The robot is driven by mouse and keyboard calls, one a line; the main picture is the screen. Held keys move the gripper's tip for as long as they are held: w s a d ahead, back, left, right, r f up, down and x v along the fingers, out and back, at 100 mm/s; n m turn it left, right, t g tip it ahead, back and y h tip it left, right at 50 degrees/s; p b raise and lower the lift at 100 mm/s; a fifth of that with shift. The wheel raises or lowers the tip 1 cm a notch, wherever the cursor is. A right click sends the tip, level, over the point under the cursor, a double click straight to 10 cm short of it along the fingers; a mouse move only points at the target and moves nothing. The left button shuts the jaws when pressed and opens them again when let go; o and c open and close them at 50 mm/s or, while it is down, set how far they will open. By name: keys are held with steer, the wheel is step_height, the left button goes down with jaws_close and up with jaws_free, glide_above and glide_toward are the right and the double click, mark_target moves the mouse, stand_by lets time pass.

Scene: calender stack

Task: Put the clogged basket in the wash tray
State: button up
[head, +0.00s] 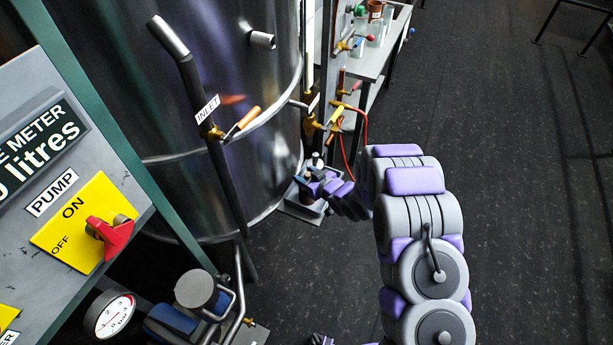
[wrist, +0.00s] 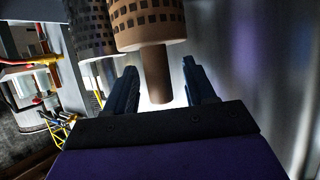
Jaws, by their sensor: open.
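A brown perforated basket (wrist: 148,20) with a plain brown stem hangs at the top of the wrist view; its brown, dirty look fits the clogged basket. A grey perforated basket (wrist: 92,32) stands behind it to the left. My gripper (wrist: 160,68) is open, its two dark blue fingers on either side of the brown stem, with gaps visible on both sides. In the head view, my gripper (head: 316,188) is low beside the big steel tank, over a small grey stand (head: 299,211). The baskets are too small to make out there. I cannot identify the wash tray.
The steel tank (head: 225,95) stands close on the left. Pipes and valves (head: 335,118) run behind my gripper, near a bench (head: 385,55) with small vessels. A pump control panel (head: 70,215) is at the left.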

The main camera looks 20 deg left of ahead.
steer(key=p+v, duration=0.2)
steer(key=v, duration=1)
steer(key=shift+p, duration=0.35)
steer(key=w+d+r+m+t+h, duration=0.1)
steer(key=w+d+r+h, duration=0.1)
steer(key=d+r+h, duration=0.35)
steer(key=w+d+r+m+h, duration=0.2)
steer(key=d, duration=0.7)
steer(key=s+d+r+m+g+h, duration=0.1)
steer(key=s+d+r+m+h, duration=0.1)
steer(key=s+d+r, duration=0.3)
steer(key=s+d+r+m+g+h, duration=0.1)
steer(key=d+r+h, duration=0.15)
steer(key=d, duration=0.35)
steer(key=s+d+r+m+g+h, duration=0.1)
steer(key=s+d+r+m+g, duration=0.1)
steer(key=s+r, duration=0.35)
steer(key=s+d+r+m+g, duration=0.1)
steer(key=s+d+r+m, duration=0.15)
steer(key=s, duration=0.65)
steer(key=s+a+r+g+y, duration=0.1)
steer(key=s+r+g, duration=0.1)
steer(key=s, duration=0.8)
steer(key=s+a+r+m+g, duration=0.1)
steer(key=s+r+g, duration=0.1)
steer(key=s, duration=0.8)
steer(key=shift+a+g+y, duration=0.4)
